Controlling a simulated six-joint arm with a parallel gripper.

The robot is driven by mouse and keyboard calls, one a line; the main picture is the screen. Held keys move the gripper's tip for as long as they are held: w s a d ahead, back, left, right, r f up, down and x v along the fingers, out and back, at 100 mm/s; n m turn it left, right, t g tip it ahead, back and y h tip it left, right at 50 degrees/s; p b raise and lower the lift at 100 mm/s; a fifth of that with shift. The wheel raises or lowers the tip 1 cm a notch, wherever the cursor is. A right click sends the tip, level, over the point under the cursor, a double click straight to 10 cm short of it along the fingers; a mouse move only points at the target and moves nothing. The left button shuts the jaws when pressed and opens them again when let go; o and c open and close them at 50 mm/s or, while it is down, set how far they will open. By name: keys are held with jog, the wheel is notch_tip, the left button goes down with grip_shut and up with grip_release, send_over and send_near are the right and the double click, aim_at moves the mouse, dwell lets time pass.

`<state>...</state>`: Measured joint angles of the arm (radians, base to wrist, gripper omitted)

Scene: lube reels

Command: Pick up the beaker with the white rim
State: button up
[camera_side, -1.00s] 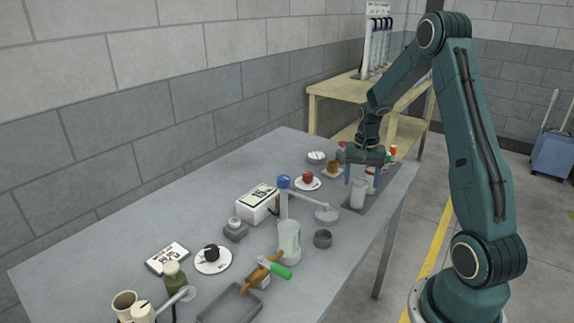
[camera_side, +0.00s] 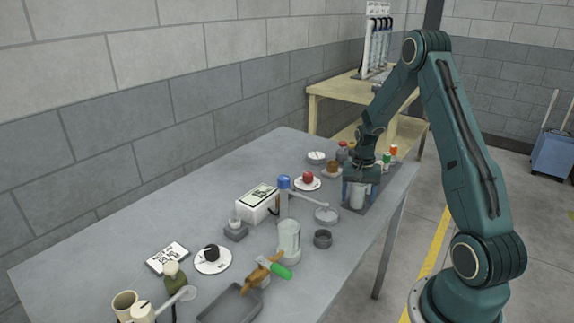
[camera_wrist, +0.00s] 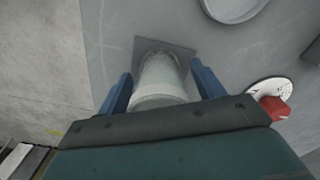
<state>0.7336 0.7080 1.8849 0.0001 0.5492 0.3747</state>
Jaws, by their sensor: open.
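A pale, clear beaker (camera_side: 357,196) stands on a dark mat (camera_side: 384,187) near the right edge of the table. In the wrist view the beaker (camera_wrist: 160,78) has a whitish rim and sits between two blue fingers. My gripper (camera_side: 358,190) is down around the beaker in the side view, with a finger on either side of it. In the wrist view my gripper (camera_wrist: 161,88) is open, with narrow gaps showing beside the beaker. The gripper body hides part of the beaker's top in the side view.
A larger glass vessel (camera_side: 289,242) stands nearer the camera. A white plate with a red knob (camera_side: 308,178) lies left of my gripper. Small bottles, including one with a green cap (camera_side: 387,157), stand close behind it. A round dish (camera_side: 326,215) is in front.

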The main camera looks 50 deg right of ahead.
jog(key=shift+f, duration=0.2)
jog(key=shift+c, duration=0.2)
jog(key=c, duration=1)
jog(key=shift+r, duration=0.1)
notch_tip(320, 180, up, 20)
dwell(0.4)
dwell(0.4)
